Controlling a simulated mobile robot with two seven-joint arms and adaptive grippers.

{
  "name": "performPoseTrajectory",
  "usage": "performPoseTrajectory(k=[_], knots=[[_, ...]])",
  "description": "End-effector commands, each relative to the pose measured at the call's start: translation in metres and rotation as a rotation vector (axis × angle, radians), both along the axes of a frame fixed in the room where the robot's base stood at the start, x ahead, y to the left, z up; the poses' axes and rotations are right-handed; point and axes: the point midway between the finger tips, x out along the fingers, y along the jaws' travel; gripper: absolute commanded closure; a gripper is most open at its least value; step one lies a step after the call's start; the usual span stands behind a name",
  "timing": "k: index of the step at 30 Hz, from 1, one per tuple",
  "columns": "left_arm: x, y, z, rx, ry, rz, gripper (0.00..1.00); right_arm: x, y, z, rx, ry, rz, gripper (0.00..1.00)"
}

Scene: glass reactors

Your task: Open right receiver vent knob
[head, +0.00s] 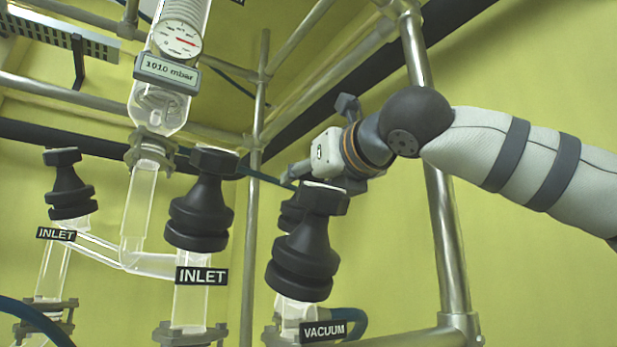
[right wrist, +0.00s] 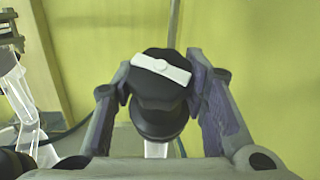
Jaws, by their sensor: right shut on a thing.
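My right gripper (head: 293,181) reaches in from the right in the head view, behind the front black knob with the VACUUM label. It is shut on a black knob (head: 290,213), mostly hidden there by the front knob. In the right wrist view this knob (right wrist: 158,97) stands between the two fingers, one on each side of its top. A white bar (right wrist: 160,68) lies across the knob's top, slightly tilted. A clear glass neck shows below it. I cannot read a label on the held knob. My left gripper is in neither view.
The front vacuum knob (head: 305,245) and two inlet knobs (head: 201,202) (head: 68,186) stand near. A glass column carries a gauge (head: 178,39) and a 1010 mbar display (head: 167,73). A metal upright (head: 447,240) passes beside my right arm. Open room lies right of it.

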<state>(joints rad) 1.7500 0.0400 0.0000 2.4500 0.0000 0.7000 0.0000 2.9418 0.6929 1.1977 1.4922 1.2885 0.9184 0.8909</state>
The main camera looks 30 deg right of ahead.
Motion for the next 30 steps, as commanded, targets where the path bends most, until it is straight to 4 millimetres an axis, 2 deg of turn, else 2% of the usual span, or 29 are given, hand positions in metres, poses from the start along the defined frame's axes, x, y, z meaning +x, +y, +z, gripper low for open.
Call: performPoseTrajectory(k=[13, 30], knots=[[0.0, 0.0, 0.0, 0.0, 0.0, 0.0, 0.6, 0.0005, -0.0016, 0.001, -0.125, 0.006, 0.222, 0.88], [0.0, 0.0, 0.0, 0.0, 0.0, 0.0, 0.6, 0.0002, -0.0006, 0.0008, -0.16, 0.009, 0.275, 0.88]])
